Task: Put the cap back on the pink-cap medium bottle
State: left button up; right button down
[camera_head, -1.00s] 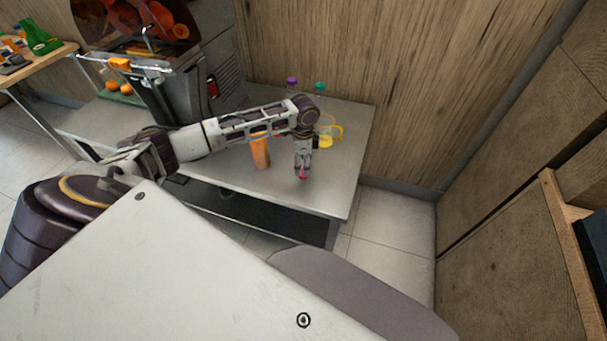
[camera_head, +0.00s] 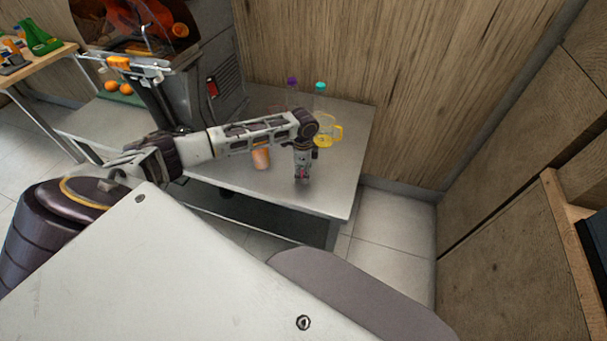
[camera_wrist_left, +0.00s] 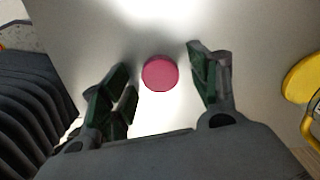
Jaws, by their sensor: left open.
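The pink cap (camera_wrist_left: 160,72) lies on the grey steel table top in the left wrist view, between the spread fingers of my left gripper (camera_wrist_left: 158,85). The fingers are open, with a gap on both sides of the cap. In the head view my left gripper (camera_head: 302,176) points straight down near the table's front right, and a bit of the pink cap (camera_head: 303,174) shows at its tips. An orange-filled bottle (camera_head: 261,157) stands to the left of the gripper. My left arm hides its top. My right gripper is out of view.
A yellow-marked clear jug (camera_head: 325,138) stands behind the gripper, and its yellow part (camera_wrist_left: 303,78) shows at the wrist view's right. Bottles with a purple cap (camera_head: 292,80) and a teal cap (camera_head: 320,86) stand at the back. The juicer (camera_head: 215,75) is left.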

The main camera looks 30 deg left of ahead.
pick_arm(q)
jog(key=c, duration=0.7)
jog(key=shift+c, duration=0.3)
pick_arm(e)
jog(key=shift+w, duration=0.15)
pick_arm(q)
jog(key=shift+r, duration=0.1)
